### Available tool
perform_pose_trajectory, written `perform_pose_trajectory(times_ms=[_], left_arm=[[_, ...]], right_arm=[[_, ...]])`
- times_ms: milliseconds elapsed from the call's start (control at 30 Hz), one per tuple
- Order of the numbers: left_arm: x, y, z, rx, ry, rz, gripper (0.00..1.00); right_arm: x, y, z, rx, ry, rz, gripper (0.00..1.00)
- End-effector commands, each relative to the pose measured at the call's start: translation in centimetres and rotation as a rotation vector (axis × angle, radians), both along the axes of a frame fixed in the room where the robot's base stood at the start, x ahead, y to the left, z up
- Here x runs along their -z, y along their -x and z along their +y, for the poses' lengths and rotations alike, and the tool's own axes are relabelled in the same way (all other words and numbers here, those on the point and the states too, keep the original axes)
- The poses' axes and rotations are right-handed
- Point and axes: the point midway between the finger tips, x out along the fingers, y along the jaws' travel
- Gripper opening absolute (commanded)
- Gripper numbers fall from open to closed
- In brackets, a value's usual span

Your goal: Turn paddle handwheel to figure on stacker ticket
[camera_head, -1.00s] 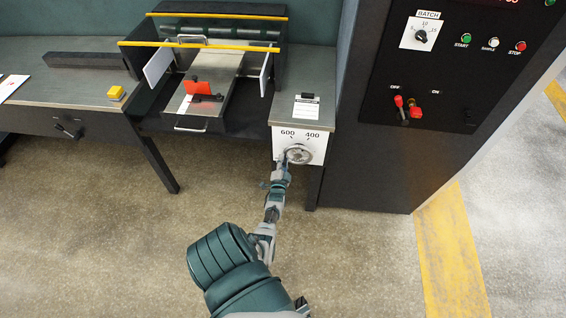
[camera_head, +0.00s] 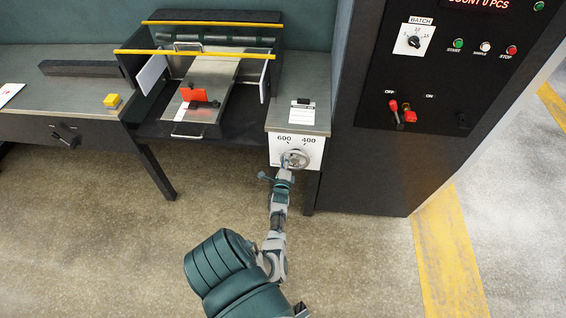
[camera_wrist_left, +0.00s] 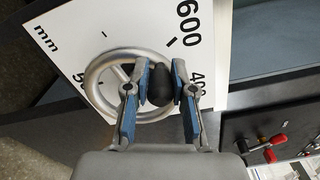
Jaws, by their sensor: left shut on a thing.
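The paddle handwheel (camera_head: 296,159) is a grey metal ring on a white dial plate (camera_head: 312,147) marked 600 and 400, on the front of the grey cabinet. The plate also shows in the left wrist view (camera_wrist_left: 140,35), with "mm". My left gripper (camera_head: 286,167) is at the wheel's lower left. In the left wrist view my left gripper (camera_wrist_left: 160,88) is shut around the wheel's dark knob (camera_wrist_left: 160,86), a finger on each side. The stacker ticket (camera_head: 302,114) is a small white card on top of the cabinet; its figure is too small to read. My right gripper is not in view.
A dark control cabinet with a batch dial (camera_head: 414,42), buttons and red-handled switches (camera_head: 409,115) stands at the right. Open floor lies in front.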

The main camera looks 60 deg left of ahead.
Motion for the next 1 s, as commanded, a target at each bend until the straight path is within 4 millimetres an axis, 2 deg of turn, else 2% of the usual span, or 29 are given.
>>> perform_pose_trajectory(times_ms=[33, 200, 467, 867, 900, 967, 1000], left_arm=[[0.4, -0.3, -0.6, 0.006, -0.005, 0.022, 0.0], [0.3, -0.6, -0.8, 0.007, -0.05, 0.077, 0.0], [0.3, -0.7, -0.9, 0.007, -0.076, 0.114, 0.0], [0.5, -0.6, -1.0, 0.006, -0.075, 0.119, 0.0], [0.5, -0.6, -1.0, 0.006, -0.075, 0.119, 0.34], [0.4, -0.6, -0.9, 0.006, -0.076, 0.118, 0.49], [0.4, -0.6, -0.9, 0.005, -0.077, 0.118, 0.49]], right_arm=[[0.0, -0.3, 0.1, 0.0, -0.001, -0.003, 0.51], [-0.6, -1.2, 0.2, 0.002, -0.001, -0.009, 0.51], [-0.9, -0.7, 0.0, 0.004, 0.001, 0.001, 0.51], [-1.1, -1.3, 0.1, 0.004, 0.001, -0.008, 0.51], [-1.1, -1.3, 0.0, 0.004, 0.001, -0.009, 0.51], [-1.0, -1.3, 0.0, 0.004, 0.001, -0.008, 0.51], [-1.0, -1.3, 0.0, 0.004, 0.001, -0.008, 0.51]])
